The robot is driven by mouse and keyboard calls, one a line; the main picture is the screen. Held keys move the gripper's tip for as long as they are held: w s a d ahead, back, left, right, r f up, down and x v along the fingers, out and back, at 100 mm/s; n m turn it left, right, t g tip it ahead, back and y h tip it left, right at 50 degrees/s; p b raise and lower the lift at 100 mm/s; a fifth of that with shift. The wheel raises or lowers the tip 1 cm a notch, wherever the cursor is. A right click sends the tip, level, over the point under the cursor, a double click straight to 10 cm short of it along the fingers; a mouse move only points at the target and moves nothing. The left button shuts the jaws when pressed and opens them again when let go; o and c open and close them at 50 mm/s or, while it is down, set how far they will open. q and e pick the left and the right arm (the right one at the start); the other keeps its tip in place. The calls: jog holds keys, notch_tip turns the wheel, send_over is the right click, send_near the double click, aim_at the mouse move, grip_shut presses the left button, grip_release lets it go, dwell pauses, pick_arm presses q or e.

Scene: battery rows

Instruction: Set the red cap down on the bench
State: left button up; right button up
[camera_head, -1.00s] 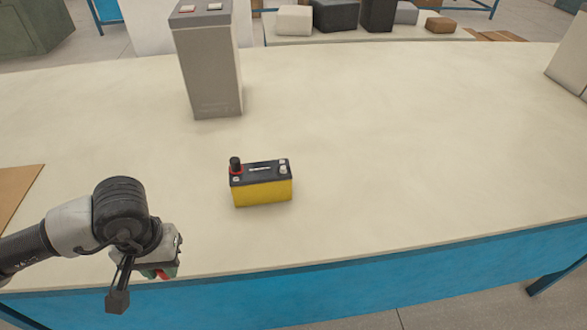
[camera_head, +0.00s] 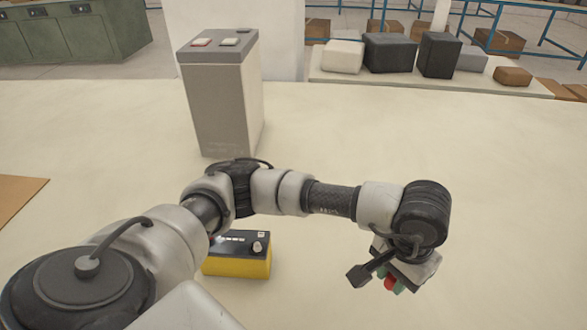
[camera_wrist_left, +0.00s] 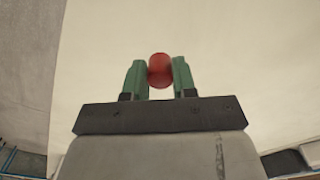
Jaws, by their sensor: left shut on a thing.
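My left gripper (camera_head: 392,285) reaches across the bench (camera_head: 480,180) to the right of the yellow battery. Its green fingers are shut on the red cap (camera_head: 389,283). In the left wrist view the red cap (camera_wrist_left: 160,70) sits between the two fingertips (camera_wrist_left: 160,78), with pale bench surface behind it. I cannot tell how high the cap is above the bench. The yellow battery (camera_head: 238,264) with a black top stands at the middle left, partly hidden by my left arm. My right gripper is not in view.
A tall grey battery (camera_head: 225,100) stands behind my left arm. A brown board (camera_head: 18,200) lies at the left edge. The right side of the bench is clear. Grey, black and brown blocks (camera_head: 390,52) sit on a separate surface beyond.

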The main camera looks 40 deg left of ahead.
pick_arm(q)
jog(key=d+r+m, duration=0.1)
jog(key=d, duration=0.4)
jog(key=w+a+f, duration=0.1)
jog(key=a+f, duration=0.1)
jog(key=a, duration=0.1)
jog(key=w+a+f+p, duration=0.1)
jog(key=a+f, duration=0.1)
jog(key=a, duration=0.2)
jog(key=w+a+f+p, duration=0.1)
jog(key=w+a+f, duration=0.1)
jog(key=a, duration=0.1)
jog(key=shift+a+f, duration=0.15)
jog(key=shift+f, duration=0.25)
notch_tip(320, 180, down, 3)
jog(key=shift+f+p, duration=0.15)
jog(key=shift+p, duration=0.35)
jog(key=shift+f, duration=0.35)
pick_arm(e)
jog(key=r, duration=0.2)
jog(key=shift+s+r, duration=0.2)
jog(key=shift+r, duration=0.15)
